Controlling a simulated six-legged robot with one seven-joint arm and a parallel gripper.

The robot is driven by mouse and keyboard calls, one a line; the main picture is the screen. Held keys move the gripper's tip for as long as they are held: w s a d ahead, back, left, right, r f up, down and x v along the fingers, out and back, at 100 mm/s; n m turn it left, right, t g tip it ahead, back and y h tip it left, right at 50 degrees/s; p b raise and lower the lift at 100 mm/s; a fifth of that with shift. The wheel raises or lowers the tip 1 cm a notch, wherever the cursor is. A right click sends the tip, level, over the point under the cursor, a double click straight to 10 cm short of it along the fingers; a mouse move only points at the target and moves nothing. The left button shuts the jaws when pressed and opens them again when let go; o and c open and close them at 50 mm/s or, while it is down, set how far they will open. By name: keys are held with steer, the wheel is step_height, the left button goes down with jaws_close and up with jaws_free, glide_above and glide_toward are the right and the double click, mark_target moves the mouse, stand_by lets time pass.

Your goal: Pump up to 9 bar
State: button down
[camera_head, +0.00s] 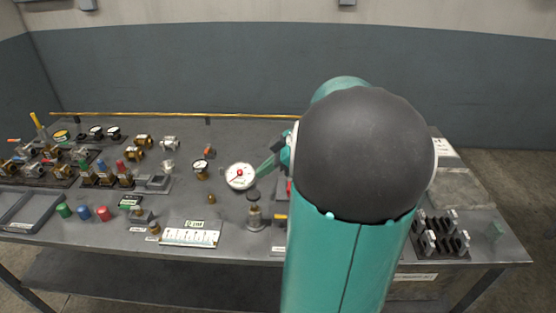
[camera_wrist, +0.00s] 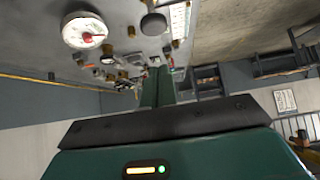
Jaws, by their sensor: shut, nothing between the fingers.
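A large white-faced gauge (camera_head: 240,176) with a red mark at its centre stands at the middle of the bench. It also shows at the upper left of the wrist view (camera_wrist: 85,31); its reading is too small to tell. What looks like a hand pump (camera_head: 254,213), with a dark round knob on top, stands to the right of and nearer than the gauge. A dark knob (camera_wrist: 153,23) shows at the top of the wrist view. My gripper (camera_head: 264,170) is shut and empty, just right of the gauge in the head view. My arm hides the bench behind it.
Valves and fittings (camera_head: 108,172) crowd the bench's left side. Red, blue and green caps (camera_head: 84,213) lie near the front left. A white labelled strip (camera_head: 190,237) lies at the front edge. A black slotted rack (camera_head: 440,236) stands at the right.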

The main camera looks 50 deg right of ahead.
mark_target(260, 196)
steer(key=f, duration=0.2)
steer(key=w+f, duration=0.1)
steer(key=f, duration=0.1)
steer(key=a+f, duration=0.1)
steer(key=shift+w+f, duration=0.2)
steer(key=shift+f, duration=0.2)
steer(key=shift+f, duration=0.1)
steer(key=shift+s+a+f, duration=0.1)
steer(key=shift+f, duration=1.7)
steer(key=shift+r, duration=0.1)
